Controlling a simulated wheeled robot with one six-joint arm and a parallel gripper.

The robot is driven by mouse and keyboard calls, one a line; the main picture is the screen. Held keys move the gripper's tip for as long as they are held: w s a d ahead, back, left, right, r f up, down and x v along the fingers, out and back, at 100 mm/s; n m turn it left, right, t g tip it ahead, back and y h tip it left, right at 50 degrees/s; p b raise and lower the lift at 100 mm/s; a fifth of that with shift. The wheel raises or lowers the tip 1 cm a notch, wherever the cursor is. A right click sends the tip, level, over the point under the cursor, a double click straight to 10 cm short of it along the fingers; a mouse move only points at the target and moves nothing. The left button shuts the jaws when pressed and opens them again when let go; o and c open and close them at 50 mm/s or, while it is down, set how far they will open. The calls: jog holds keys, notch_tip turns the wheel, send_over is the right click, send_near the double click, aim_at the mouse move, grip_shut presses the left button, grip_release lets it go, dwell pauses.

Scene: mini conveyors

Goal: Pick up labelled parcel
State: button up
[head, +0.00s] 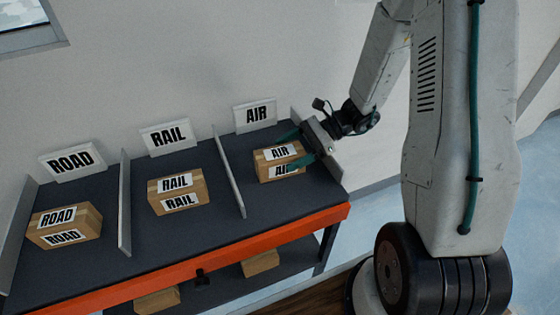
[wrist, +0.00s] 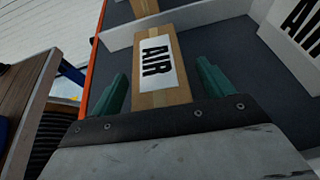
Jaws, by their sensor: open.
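Three labelled cardboard parcels stand on the dark bench, one per bay: the ROAD parcel (head: 64,228) at left, the RAIL parcel (head: 178,191) in the middle and the AIR parcel (head: 279,162) at right. My gripper (head: 298,148) is at the AIR parcel, with its green fingers apart on either side of it; one finger hides part of the front label. In the wrist view the AIR parcel (wrist: 158,68) lies between the two open green fingers (wrist: 164,88), label facing up. Gaps show beside it there, and the near end is hidden by the gripper's palm.
Upright dividers (head: 125,204) separate the bays, one (head: 230,178) close left of the AIR parcel. ROAD, RAIL and AIR signs (head: 256,115) stand along the back. The bench has an orange front edge (head: 200,259). Plain boxes (head: 261,263) sit on a lower shelf.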

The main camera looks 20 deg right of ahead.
jog(key=shift+x, duration=0.85)
jog(key=c, duration=1.3)
jog(key=shift+o, duration=0.2)
jog(key=shift+r, duration=0.1)
